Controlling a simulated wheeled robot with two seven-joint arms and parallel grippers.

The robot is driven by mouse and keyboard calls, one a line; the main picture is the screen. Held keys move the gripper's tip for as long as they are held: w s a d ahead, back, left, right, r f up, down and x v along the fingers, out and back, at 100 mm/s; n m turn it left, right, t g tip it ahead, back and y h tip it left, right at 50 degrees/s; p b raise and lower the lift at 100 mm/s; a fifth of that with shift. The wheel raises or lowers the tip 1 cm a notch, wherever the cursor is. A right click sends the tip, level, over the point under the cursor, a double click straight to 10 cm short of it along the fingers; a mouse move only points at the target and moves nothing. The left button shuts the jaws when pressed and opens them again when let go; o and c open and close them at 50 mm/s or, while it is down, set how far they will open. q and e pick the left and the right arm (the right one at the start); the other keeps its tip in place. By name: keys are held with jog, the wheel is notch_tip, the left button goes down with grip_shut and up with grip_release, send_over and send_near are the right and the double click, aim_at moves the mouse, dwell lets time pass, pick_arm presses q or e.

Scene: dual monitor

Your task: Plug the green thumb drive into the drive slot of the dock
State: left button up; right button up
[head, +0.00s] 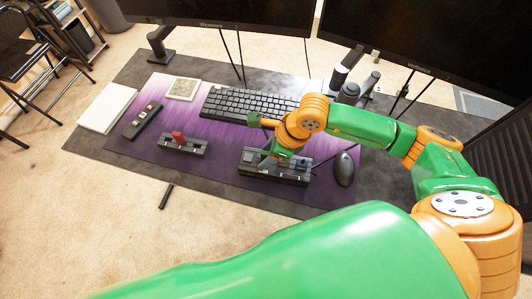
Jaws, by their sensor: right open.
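A long black dock-like block (262,172) with small pale marks along its front lies on the purple mat, just right of centre. My right gripper (268,137) is open over the back of this block, with one finger toward the left and one reaching down near its top. The gripper hides part of the block, so I cannot tell whether it touches. I cannot make out the green thumb drive for sure; small coloured bits on the block are too small to tell. My left gripper is not in view.
A second black block (195,151) holds a red piece (178,137). A keyboard (243,103) lies behind the gripper, a mouse (344,169) to the right. A black strip (142,120), a white pad (106,108) and two monitors stand around. The mat's front left is clear.

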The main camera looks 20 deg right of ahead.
aim_at(276, 164)
jog(key=v, duration=0.7)
jog(key=shift+b, duration=0.35)
